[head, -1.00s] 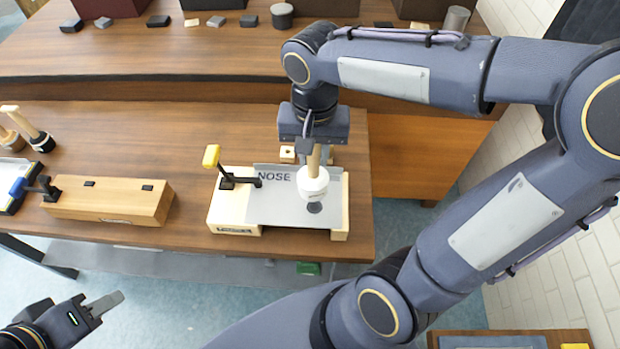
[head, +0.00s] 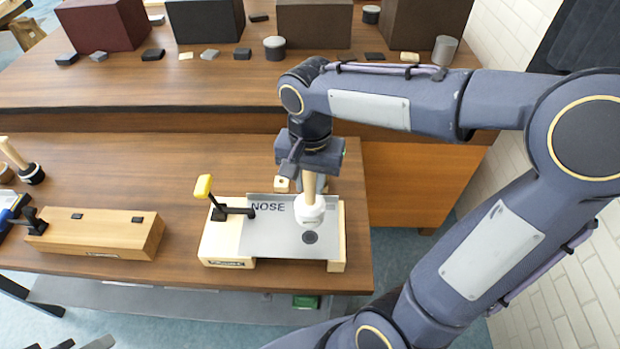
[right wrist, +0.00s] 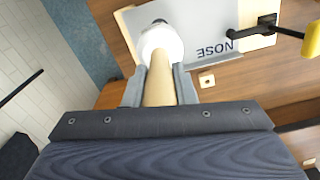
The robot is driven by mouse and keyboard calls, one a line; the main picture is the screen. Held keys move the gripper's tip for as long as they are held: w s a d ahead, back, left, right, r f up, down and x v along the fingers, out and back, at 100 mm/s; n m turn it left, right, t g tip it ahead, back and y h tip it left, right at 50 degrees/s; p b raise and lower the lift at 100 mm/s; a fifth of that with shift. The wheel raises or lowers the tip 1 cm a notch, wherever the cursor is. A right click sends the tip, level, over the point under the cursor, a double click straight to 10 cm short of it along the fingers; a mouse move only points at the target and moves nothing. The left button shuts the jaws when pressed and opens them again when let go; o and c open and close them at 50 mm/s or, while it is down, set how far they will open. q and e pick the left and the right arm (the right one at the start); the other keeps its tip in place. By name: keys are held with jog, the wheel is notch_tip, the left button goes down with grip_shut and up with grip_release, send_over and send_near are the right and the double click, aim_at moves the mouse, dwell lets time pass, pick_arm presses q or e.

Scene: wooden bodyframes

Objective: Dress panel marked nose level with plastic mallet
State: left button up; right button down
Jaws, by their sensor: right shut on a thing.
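The panel marked NOSE (head: 270,238) is a grey sheet lying on a pale wooden frame (head: 220,244). A black clamp with a yellow handle (head: 203,187) holds its left side. A dark round spot (head: 310,237) shows on the panel. My right gripper (head: 314,178) is shut on the wooden handle of the plastic mallet (head: 310,212). The white mallet head is over the panel just behind the spot; I cannot tell whether it touches. The right wrist view shows the handle between the fingers (right wrist: 160,88). Only a tip of my left gripper (head: 98,342) shows at the bottom left.
A wooden block fixture (head: 95,233) with a black clamp stands to the left on the bench. Another mallet (head: 22,163) stands at the far left. A small wooden block (head: 282,184) sits behind the panel. Boxes (head: 314,24) and small blocks line the back shelf.

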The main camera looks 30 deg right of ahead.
aim_at(310, 208)
notch_tip(310, 208, down, 9)
jog(key=b, duration=0.8)
jog(key=shift+f, duration=0.2)
jog(key=shift+s+r+p, duration=0.15)
jog(key=shift+r+p, duration=0.25)
jog(key=shift+p, duration=0.15)
notch_tip(310, 208, up, 8)
jog(key=p, duration=0.7)
jog(key=shift+r, duration=0.2)
jog(key=shift+f, duration=0.1)
